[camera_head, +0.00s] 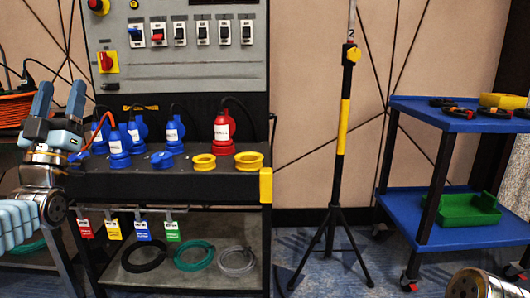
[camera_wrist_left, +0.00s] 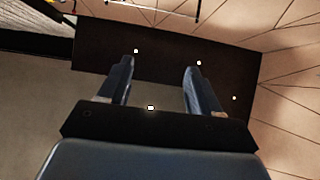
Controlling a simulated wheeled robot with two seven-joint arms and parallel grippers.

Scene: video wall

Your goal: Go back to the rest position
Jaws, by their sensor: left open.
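My left gripper (camera_head: 61,90) is at the left of the head view, in front of the left end of the black cart. Its two blue-grey fingers point up and stand apart, with nothing between them. In the left wrist view the gripper (camera_wrist_left: 158,65) is also open and empty, facing a dark panel (camera_wrist_left: 220,70) and beige wall. My right gripper is not visible; only a metal part of my arm shows in the bottom right corner of the head view.
The black cart (camera_head: 140,186) carries blue plugs (camera_head: 119,150), a red plug (camera_head: 223,132) and yellow rings (camera_head: 249,160) close right of my left gripper. A switch panel (camera_head: 185,64) rises behind. A tripod pole (camera_head: 340,150) and a blue trolley (camera_head: 420,206) stand right.

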